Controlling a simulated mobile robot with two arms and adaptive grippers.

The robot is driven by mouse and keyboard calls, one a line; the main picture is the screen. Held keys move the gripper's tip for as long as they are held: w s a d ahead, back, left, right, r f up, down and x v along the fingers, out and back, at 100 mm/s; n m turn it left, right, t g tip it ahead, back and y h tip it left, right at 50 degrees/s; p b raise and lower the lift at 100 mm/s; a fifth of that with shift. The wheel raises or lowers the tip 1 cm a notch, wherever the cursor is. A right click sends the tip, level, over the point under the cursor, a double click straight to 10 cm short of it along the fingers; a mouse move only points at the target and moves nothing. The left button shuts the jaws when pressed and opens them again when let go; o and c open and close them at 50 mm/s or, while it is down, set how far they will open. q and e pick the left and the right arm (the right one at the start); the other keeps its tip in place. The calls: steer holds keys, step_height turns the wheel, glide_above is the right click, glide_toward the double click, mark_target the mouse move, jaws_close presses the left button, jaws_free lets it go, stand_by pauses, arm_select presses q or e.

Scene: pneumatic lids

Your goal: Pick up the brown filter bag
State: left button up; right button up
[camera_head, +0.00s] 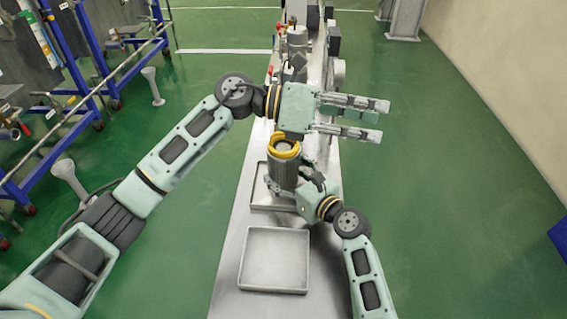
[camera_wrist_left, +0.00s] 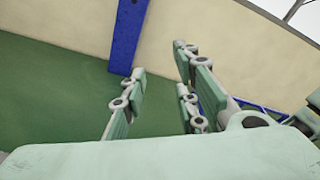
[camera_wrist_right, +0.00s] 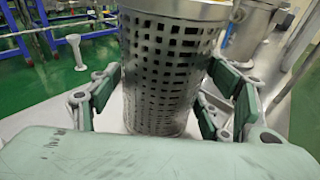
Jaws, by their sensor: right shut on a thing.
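I cannot make out a brown filter bag in any view. My right gripper (camera_head: 308,182) is shut on a grey perforated metal basket (camera_head: 284,172), a cylinder with square holes. In the right wrist view the basket (camera_wrist_right: 160,75) stands roughly upright between the fingers (camera_wrist_right: 165,100). A yellow ring (camera_head: 284,146) shows at the basket's top in the head view; whether it belongs to the basket I cannot tell. My left gripper (camera_head: 352,118) is open and empty, above and to the right of the basket, fingers pointing right. The left wrist view shows its spread fingers (camera_wrist_left: 155,95).
An empty grey tray (camera_head: 273,287) lies on the metal bench (camera_head: 228,285) in front. A second tray (camera_head: 256,203) lies partly hidden behind the basket. Metal piping (camera_head: 296,40) stands at the bench's far end. Blue racks (camera_head: 90,60) stand at left. The green floor at right is clear.

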arm_select(q)
steer(key=w+a+f+m+y, duration=0.3)
steer(key=w+a+y, duration=0.2)
steer(key=a+y, duration=0.3)
steer(key=t+y, duration=0.1)
steer(key=y, duration=0.3)
glide_above(280, 148)
steer(key=w+a, duration=0.1)
steer(key=a, duration=0.1)
step_height(280, 148, down, 2)
steer(key=shift+a+f, duration=0.1)
steer(key=shift+f, duration=0.15)
steer(key=shift+x, duration=2.8)
steer(key=shift+w+r, duration=0.1)
steer(key=shift+w, duration=0.05)
jaws_close()
steer(key=shift+r, duration=0.15)
